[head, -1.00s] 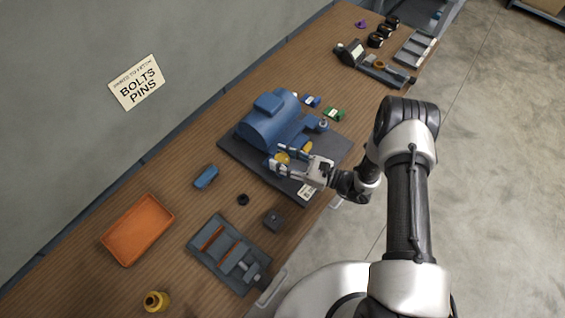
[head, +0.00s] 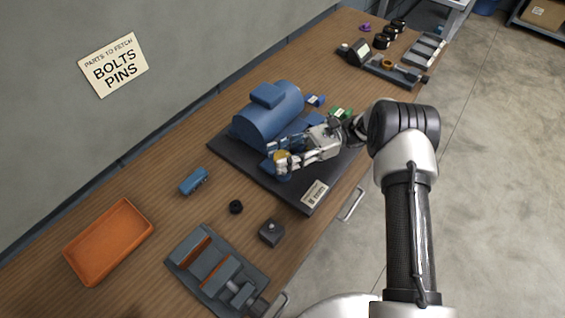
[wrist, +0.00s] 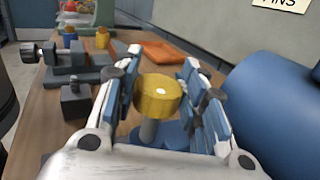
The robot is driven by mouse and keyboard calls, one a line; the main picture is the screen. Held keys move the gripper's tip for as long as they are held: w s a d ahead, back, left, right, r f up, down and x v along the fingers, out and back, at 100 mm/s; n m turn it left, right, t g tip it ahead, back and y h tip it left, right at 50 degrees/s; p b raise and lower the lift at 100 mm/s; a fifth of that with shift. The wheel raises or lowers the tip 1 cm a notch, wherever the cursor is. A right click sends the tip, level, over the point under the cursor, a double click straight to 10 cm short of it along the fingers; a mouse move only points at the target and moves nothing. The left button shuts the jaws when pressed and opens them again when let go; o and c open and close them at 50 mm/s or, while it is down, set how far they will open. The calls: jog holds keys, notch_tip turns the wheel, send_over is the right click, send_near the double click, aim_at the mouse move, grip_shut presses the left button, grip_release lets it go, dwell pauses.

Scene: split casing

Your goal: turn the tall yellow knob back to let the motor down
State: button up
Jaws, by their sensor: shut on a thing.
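The tall yellow knob (wrist: 158,97) stands upright on a grey stem between my two fingers in the wrist view. In the head view its yellow top (head: 281,157) shows at the near corner of the blue motor's mount. My gripper (head: 285,164) is shut on the knob, reaching in from the upper right. The blue motor (head: 268,115) rests on a dark base plate (head: 235,160), and its rounded side (wrist: 275,110) fills the right of the wrist view. My gripper hides part of the mount. I cannot tell the motor's height.
A grey fixture (head: 215,268) and an orange tray (head: 108,243) are farther left. A green part (head: 340,113) lies behind my gripper.

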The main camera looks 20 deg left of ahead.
jog(key=shift+w+r+n+g+h+b, duration=0.15)
jog(key=shift+r+n+g+h+b, duration=0.15)
jog(key=shift+n+g+h+b, duration=0.25)
dwell(0.9)
jog(key=o, duration=1.1)
jog(key=shift+f, duration=0.15)
